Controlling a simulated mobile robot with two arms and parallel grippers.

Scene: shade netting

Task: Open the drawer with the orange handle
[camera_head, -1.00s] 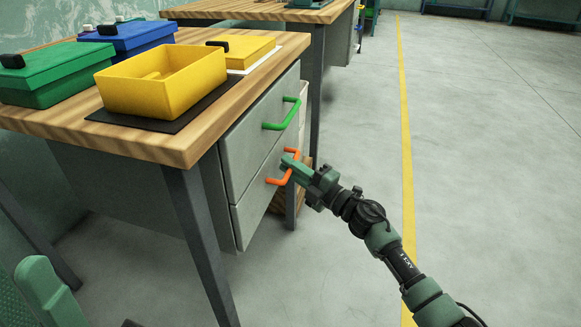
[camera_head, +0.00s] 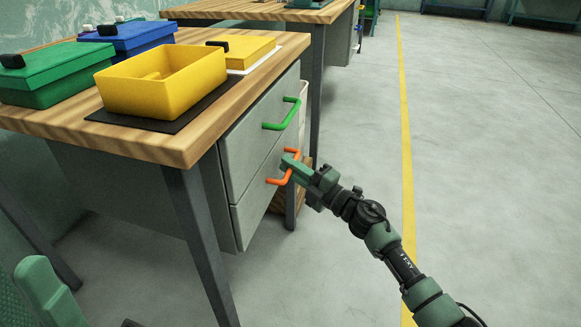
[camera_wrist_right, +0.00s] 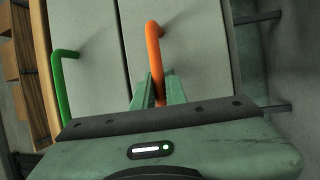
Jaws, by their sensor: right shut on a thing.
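The orange handle (camera_head: 279,181) is on the lower drawer (camera_head: 250,207) of the workbench, below the green handle (camera_head: 283,122) of the upper drawer. Both drawers look flush with the cabinet front. My right gripper (camera_head: 287,163) is at the orange handle and shut on it. In the right wrist view the orange handle (camera_wrist_right: 154,50) runs down between the two green fingers (camera_wrist_right: 159,92), and the green handle (camera_wrist_right: 62,90) shows at the left. A green part of my left arm (camera_head: 47,290) shows at the lower left of the head view; its gripper is not visible.
The wooden workbench top (camera_head: 200,128) carries an open yellow bin (camera_head: 160,95) and lidded green, blue and yellow boxes. A dark table leg (camera_head: 203,245) stands left of the drawers. The floor (camera_head: 490,150) to the right, with its yellow line (camera_head: 405,150), is clear.

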